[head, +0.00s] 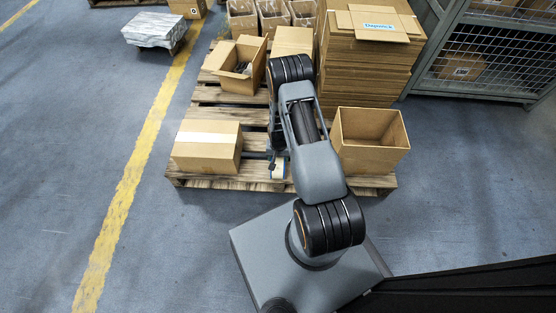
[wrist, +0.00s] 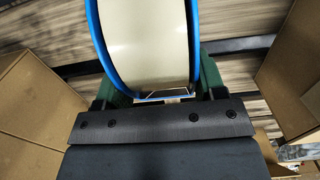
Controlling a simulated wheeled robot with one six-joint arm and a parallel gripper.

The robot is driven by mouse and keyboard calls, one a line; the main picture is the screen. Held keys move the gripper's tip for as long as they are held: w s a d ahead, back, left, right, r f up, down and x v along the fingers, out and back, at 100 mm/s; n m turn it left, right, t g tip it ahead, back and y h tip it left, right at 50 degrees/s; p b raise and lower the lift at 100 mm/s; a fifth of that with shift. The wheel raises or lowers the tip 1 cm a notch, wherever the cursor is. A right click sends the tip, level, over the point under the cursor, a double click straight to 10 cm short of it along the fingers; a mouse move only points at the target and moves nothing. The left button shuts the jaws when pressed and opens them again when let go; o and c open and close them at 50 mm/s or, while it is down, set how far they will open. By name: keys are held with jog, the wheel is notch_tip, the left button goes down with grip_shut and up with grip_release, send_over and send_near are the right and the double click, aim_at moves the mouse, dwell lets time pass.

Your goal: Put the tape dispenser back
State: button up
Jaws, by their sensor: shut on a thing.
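The tape dispenser (wrist: 145,40) shows in the wrist view as a wide cream roll with blue rims, cut off by the top edge. My gripper (wrist: 160,84) is shut on it, with a green finger on each side. In the head view the dispenser (head: 279,169) is small, near the front edge of the wooden pallet (head: 206,96), beside a closed carton. My arm hides most of my gripper there. I cannot tell whether the dispenser touches the slats.
The closed carton (head: 208,146) with pale tape stands left of the dispenser, and an open empty carton (head: 369,139) stands right. Behind are an open carton holding dark items (head: 237,66) and a tall cardboard stack (head: 367,57). Bare slats lie between the cartons.

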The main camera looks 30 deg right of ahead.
jog(key=shift+f, duration=0.75)
jog(key=shift+f, duration=0.1)
jog(key=shift+f+b, duration=0.15)
jog(key=shift+b, duration=0.2)
jog(key=o, duration=0.9)
